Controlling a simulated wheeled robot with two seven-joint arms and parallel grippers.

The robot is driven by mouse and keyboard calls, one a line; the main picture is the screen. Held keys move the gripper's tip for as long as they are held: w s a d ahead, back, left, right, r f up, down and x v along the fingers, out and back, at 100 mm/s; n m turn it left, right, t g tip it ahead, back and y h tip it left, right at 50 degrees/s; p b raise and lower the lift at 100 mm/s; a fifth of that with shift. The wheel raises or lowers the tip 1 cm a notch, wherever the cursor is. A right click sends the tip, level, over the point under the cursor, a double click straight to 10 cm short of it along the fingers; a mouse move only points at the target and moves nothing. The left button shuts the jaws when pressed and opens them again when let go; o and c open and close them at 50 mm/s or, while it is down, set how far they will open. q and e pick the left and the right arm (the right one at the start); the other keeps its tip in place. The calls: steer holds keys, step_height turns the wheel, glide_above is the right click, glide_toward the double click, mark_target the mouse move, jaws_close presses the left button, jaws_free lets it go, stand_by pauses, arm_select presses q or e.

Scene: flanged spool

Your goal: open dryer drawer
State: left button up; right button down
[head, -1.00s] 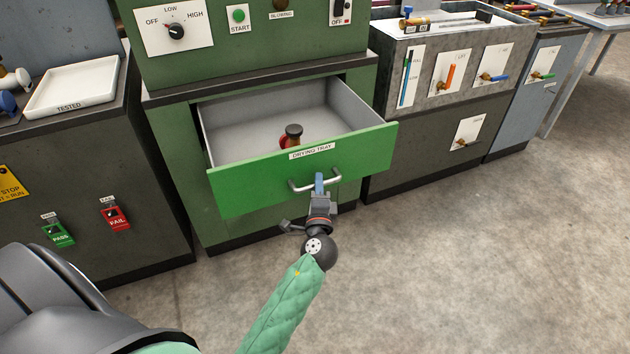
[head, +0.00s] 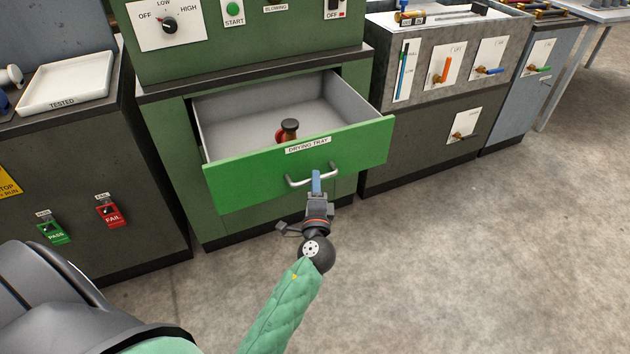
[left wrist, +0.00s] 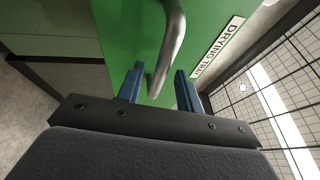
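The green dryer drawer (head: 350,157), labelled DRYING TRAY, stands pulled well out of the green cabinet, its grey inside showing. A dark-topped spool with red and brown parts (head: 289,130) stands in it, its lower part hidden by the drawer front. The silver bar handle (head: 297,183) is on the drawer front. My left gripper (head: 316,182) is at the handle. In the left wrist view its blue fingers (left wrist: 158,88) are spread apart, with the handle (left wrist: 171,50) passing between them and a gap visible on both sides. My right gripper is not in view.
A dark bench with a white TESTED tray (head: 68,83) and PASS and FAIL switches is at the left. A grey cabinet with coloured levers (head: 440,70) stands right of the dryer. The concrete floor (head: 460,250) in front is clear.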

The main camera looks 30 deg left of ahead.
arm_select(q)
steer(key=b+v, duration=0.1)
steer(key=v, duration=0.5)
steer(key=shift+f, duration=0.1)
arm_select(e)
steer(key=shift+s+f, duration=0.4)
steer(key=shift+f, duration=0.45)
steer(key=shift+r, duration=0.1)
